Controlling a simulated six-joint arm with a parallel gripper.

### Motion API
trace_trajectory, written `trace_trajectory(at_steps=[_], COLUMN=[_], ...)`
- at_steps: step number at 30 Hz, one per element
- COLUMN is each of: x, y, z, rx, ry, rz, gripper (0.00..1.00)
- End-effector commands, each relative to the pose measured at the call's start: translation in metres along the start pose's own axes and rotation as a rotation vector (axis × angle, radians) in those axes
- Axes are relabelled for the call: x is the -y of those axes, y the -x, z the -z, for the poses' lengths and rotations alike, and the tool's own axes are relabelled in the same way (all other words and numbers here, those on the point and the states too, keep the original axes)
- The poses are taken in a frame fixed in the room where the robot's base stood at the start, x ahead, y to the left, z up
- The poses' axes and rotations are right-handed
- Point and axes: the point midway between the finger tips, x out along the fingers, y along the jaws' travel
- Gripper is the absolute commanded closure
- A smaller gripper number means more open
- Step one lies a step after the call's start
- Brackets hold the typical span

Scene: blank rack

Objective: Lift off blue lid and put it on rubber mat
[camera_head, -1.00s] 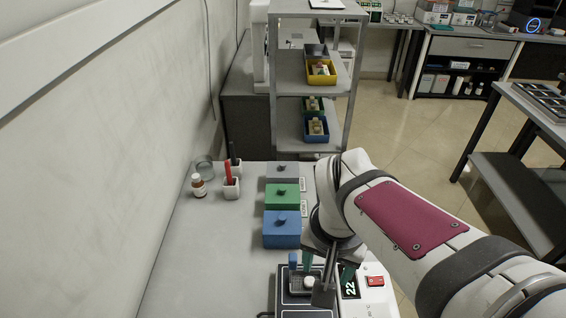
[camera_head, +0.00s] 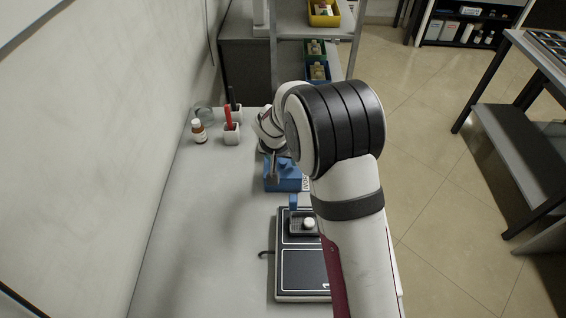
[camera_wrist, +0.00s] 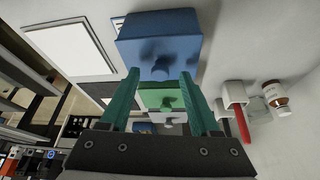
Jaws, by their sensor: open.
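The blue lid (camera_head: 285,165), with a small knob on top, sits on a blue box (camera_head: 283,186) on the bench. It shows large at the top of the wrist view (camera_wrist: 160,50). My gripper (camera_head: 272,167) is above the lid. The fingers are empty; contact with the lid cannot be told. A black panel with a white outline (camera_head: 304,270) lies on the bench in front; I cannot tell whether it is the rubber mat.
A green-lidded box (camera_wrist: 160,100) and a grey one (camera_wrist: 170,118) stand beside the blue box. A small tray with a white item (camera_head: 309,223) is nearby. A brown bottle (camera_head: 199,132) and a holder with a red pen (camera_head: 231,133) stand left. The bench's left part is clear.

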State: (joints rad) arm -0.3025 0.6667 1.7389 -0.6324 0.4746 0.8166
Motion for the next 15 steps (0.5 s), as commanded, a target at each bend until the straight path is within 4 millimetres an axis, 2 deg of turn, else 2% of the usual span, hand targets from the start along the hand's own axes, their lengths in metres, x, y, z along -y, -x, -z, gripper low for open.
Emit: trace_trajectory(at_steps=[3,8,15], x=[0.0002,0.0002,0.0001], y=[-0.0087,-0.0084,-0.0080], z=[0.0000,0.0002,0.0002], rx=[0.000,0.000,0.000], ry=[0.000,-0.001,0.000], rz=[0.001,0.001,0.001], gripper=[0.37,0.37,0.78])
